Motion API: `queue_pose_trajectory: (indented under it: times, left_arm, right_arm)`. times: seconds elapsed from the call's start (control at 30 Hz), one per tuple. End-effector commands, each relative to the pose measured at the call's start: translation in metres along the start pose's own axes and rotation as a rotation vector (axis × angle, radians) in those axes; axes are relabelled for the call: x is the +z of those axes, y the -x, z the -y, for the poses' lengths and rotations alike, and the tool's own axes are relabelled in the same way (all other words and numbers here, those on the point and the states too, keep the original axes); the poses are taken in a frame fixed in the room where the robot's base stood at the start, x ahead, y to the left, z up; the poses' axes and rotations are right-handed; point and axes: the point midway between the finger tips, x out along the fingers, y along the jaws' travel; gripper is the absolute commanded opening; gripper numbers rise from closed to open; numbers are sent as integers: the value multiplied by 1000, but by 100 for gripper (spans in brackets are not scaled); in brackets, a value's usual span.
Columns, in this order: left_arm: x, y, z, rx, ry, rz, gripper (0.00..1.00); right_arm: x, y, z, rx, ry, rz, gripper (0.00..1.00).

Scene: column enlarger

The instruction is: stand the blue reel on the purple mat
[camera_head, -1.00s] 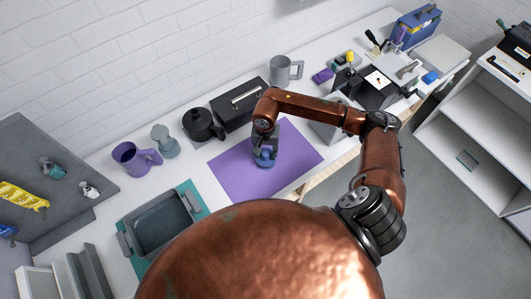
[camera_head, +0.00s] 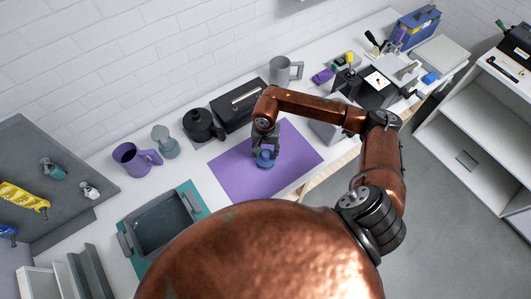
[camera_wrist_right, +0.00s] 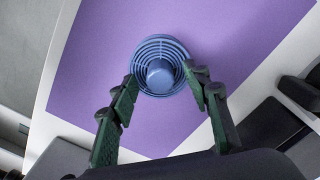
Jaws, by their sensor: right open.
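The blue reel (camera_head: 265,161) stands upright on the purple mat (camera_head: 230,172), inside its edges. In the right wrist view the reel (camera_wrist_right: 160,66) is seen from above, its round ribbed face and central knob toward the camera, with the mat (camera_wrist_right: 100,60) around it. My right gripper (camera_head: 265,148) is just above the reel. In the wrist view its fingers (camera_wrist_right: 160,90) are spread apart, one on each side of the reel's near part, and do not hold it. Whether a fingertip still touches the reel is not clear. My left gripper is not in view.
A black box (camera_head: 240,105) and a dark round pot (camera_head: 203,126) stand behind the mat. A purple mug (camera_head: 132,159) and a grey tray (camera_head: 162,225) are to the left. A grey mug (camera_head: 284,71) stands further back. The mat's right part is free.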

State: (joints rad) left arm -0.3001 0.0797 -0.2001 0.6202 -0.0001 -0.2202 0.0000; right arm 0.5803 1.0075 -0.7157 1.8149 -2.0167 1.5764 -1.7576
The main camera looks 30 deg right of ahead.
Motion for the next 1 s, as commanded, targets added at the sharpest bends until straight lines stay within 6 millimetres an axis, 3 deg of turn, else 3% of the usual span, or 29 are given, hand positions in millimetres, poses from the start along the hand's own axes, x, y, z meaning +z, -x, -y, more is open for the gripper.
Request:
queue_pose_trajectory:
  times: [1.0]
  left_arm:
    - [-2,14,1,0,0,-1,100]
  right_arm:
    - [0,40,0,-1,1,0,44]
